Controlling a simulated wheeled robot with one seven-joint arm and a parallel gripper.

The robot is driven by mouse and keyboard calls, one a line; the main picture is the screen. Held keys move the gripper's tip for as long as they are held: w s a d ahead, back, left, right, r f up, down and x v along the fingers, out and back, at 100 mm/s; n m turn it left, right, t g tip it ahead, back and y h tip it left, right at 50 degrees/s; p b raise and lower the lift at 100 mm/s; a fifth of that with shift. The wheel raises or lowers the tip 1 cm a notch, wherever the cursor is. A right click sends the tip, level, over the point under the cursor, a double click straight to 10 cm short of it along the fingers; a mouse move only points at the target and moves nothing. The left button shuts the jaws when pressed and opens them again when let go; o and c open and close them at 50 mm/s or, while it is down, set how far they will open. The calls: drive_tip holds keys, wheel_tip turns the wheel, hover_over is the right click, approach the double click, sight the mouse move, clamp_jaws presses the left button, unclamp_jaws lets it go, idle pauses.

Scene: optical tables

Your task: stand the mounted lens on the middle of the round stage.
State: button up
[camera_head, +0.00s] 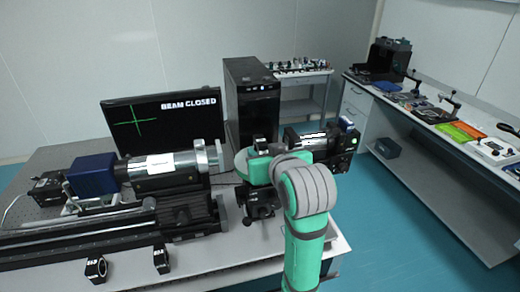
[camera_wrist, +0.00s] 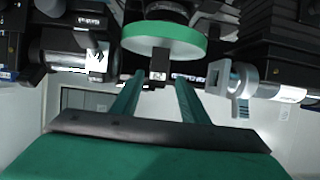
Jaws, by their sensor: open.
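The round stage shows in the wrist view as a green disc (camera_wrist: 165,38) on a dark base, seen upside down. In the head view its green top (camera_head: 256,172) is partly hidden by my arm. A small dark square mount, apparently the mounted lens (camera_wrist: 160,62), shows at the disc's face in the wrist view, close to its middle. My gripper (camera_wrist: 158,82) is open, its two green fingers on either side of that mount, with gaps showing. Whether the mount's base touches the disc cannot be told. In the head view my arm hides the fingers.
Two small labelled ring mounts (camera_head: 96,270) (camera_head: 161,258) stand at the front table edge. A silver cylinder (camera_head: 172,166) and a black rail assembly (camera_head: 100,238) lie left of the stage. A monitor (camera_head: 165,120) reads "BEAM CLOSED". A black computer tower (camera_head: 250,100) stands behind.

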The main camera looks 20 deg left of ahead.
drive_tip(key=v, duration=0.7)
drive_tip(key=shift+w, duration=0.1)
